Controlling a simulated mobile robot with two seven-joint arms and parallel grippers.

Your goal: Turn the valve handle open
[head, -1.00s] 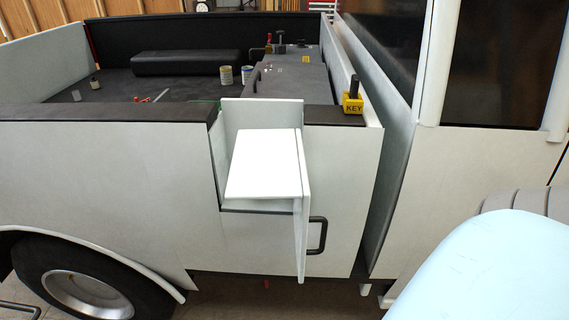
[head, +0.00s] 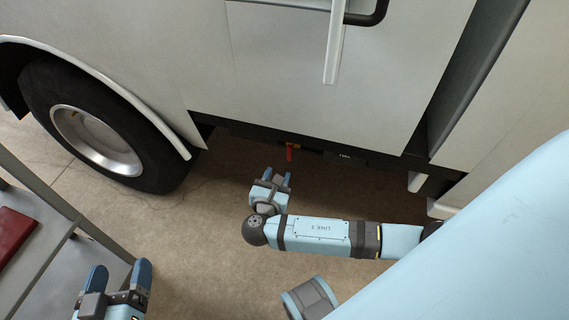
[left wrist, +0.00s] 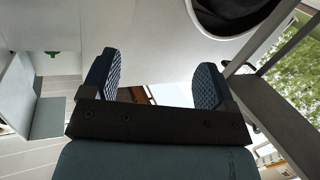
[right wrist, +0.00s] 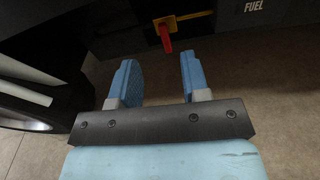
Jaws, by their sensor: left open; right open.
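The red valve handle (head: 289,153) hangs below the truck's lower edge in the head view, under a small yellow part. In the right wrist view the red handle (right wrist: 165,38) points down from the yellow part (right wrist: 168,22), just beyond and between the fingertips. My right gripper (head: 276,176) is open and empty, apart from the handle and short of it. My left gripper (head: 121,270) is open and empty at the lower left, far from the handle. The left wrist view does not show the handle.
The truck's side panel (head: 300,90) hangs above the handle. A rear wheel (head: 95,135) stands left of it. A FUEL label (right wrist: 254,6) is right of the handle. A grey shelf cart (head: 50,235) with a red item (head: 15,235) stands at the left. Floor beneath is clear.

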